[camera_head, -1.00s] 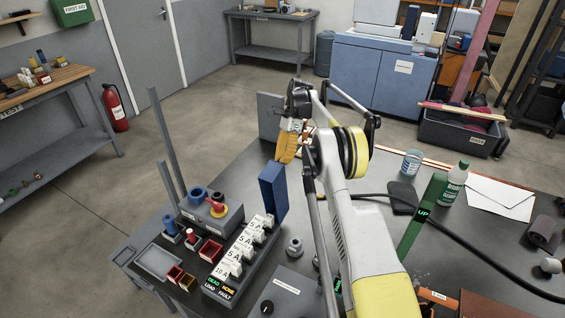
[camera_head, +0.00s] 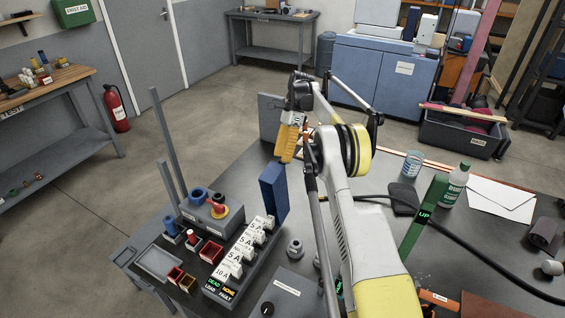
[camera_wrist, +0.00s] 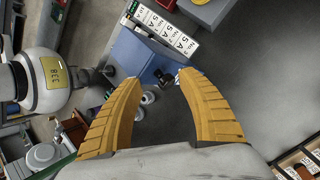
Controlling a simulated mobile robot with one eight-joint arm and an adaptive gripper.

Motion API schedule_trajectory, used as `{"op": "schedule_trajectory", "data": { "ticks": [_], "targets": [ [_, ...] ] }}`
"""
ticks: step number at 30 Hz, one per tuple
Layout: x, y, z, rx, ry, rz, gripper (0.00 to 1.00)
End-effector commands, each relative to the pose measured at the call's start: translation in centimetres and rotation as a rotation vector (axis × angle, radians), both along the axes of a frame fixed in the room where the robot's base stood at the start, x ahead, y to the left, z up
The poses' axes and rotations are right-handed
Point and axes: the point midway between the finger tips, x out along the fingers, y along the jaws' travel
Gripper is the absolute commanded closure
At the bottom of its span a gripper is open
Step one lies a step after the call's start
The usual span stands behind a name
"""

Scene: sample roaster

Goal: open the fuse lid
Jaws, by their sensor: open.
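The fuse box has a row of white labelled fuses (camera_head: 243,246) in plain sight, with lit "DEAD" and "NONE" signs at its near end. A blue panel (camera_head: 273,192), which looks like the fuse lid, stands upright at the far end of the row. In the wrist view the blue panel (camera_wrist: 138,52) lies beyond the fingertips, beside the fuse labels (camera_wrist: 168,32). My gripper (camera_head: 285,159) is above and behind the panel, with orange fingers pointing down. In the wrist view my gripper (camera_wrist: 157,77) is open and empty; contact with the panel cannot be told.
A grey box with coloured knobs (camera_head: 210,214) and small red bins (camera_head: 211,251) stand left of the fuses. Grey posts (camera_head: 166,150) rise behind them. A green "UP" post (camera_head: 421,217), a bottle (camera_head: 454,184) and a cup (camera_head: 412,163) stand to the right.

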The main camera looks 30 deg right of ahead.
Motion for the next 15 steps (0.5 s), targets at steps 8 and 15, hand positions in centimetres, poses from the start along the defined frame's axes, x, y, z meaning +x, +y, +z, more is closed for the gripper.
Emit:
{"op": "schedule_trajectory", "data": {
  "ticks": [8,15],
  "targets": [
    [0.0,0.0,5.4,0.0,0.0,0.0,0.54],
    [0.0,0.0,7.0,0.0,0.0,0.0,0.54]
  ]
}}
